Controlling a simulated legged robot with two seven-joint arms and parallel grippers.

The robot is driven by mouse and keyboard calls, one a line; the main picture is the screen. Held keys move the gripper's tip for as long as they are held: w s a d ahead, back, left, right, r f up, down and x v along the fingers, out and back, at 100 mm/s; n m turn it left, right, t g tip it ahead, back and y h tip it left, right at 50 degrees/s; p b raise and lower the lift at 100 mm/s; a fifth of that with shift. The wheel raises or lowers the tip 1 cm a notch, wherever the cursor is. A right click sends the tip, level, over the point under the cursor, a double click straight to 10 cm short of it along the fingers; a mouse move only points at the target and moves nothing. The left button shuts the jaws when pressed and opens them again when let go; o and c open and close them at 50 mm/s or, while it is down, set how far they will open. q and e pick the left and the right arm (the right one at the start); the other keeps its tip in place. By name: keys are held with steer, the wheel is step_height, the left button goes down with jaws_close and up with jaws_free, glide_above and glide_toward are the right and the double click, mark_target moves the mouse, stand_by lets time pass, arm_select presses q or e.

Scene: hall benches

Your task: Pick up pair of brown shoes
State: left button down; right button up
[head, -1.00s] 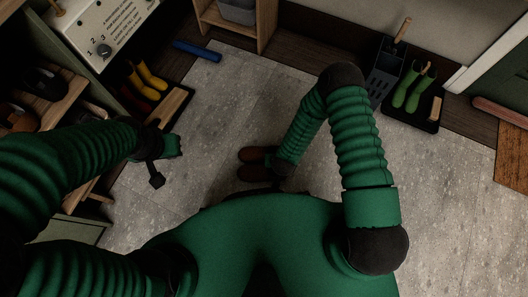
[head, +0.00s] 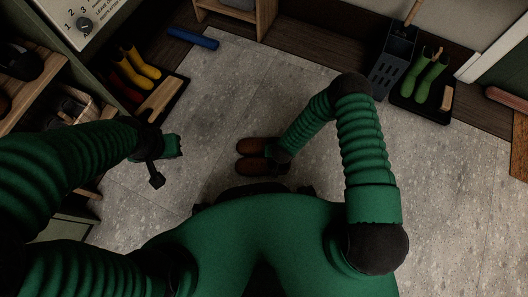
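The pair of brown shoes stands on the grey tiled floor in front of my body in the head view, side by side with toes to the left. One shoe (head: 256,145) is farther from me and the other (head: 253,166) is nearer. My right gripper (head: 279,156) is at the heel end of the shoes, pointing down. Its fingers are hidden, so I cannot tell whether it grips them. My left gripper (head: 170,148) is held to the left of the shoes, apart from them, with nothing visible in it. Its finger opening is unclear.
Yellow boots (head: 143,64) stand at the left near a shoe rack (head: 60,85). Green boots (head: 432,78) stand on a black tray (head: 424,105) at the right, beside a dark bin (head: 392,62). A blue roll (head: 194,38) lies at the back. The floor around the shoes is clear.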

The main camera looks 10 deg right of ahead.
jaws_close()
stand_by(1.3)
